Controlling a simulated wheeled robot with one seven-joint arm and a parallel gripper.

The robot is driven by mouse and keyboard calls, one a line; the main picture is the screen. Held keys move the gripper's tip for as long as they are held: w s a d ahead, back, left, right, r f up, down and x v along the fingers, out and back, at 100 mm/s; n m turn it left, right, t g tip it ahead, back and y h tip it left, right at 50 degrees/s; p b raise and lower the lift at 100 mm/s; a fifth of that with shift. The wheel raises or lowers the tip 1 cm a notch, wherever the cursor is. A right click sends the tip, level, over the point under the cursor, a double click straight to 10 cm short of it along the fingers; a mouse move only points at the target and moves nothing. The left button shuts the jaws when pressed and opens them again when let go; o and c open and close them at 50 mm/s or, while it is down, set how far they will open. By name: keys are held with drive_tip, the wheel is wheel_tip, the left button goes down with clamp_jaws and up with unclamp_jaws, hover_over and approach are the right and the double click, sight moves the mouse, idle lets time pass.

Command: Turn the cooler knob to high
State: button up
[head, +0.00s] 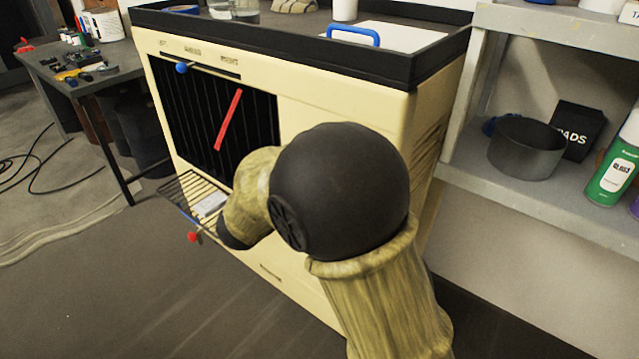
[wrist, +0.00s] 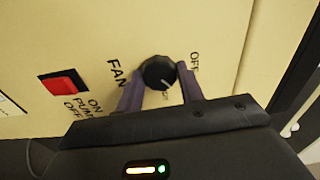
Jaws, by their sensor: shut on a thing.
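The cooler (head: 330,118) is a cream cabinet with a black grille, in the middle of the head view. Its round black knob (wrist: 157,71) has a white pointer mark and sits on a cream panel in the wrist view, with "FAN" to its left and "OFF" to its right. My gripper (wrist: 162,84) is shut on the knob, one purple-grey finger on each side. The pointer slants toward the lower right of the picture, partly near the fingers. In the head view my own arm hides the gripper and the knob.
A red switch (wrist: 63,86) marked "ON PUMP OFF" lies left of the knob. On the cooler's dark top is a blue handle (head: 353,35). A wire shelf (head: 180,190) juts from its front. A grey shelf unit (head: 540,208) stands at right, a workbench (head: 100,78) at left.

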drive_tip(key=m+b, duration=0.2)
drive_tip(key=b, duration=0.1)
drive_tip(key=m+b, duration=0.3)
drive_tip(key=b, duration=0.1)
drive_tip(key=m+b, duration=0.2)
drive_tip(key=b, duration=0.2)
drive_tip(key=shift+f, duration=0.25)
drive_tip(key=shift+r+m, duration=0.1)
drive_tip(key=shift+m, duration=0.3)
drive_tip(key=o, duration=1)
drive_tip(key=shift+r, duration=0.1)
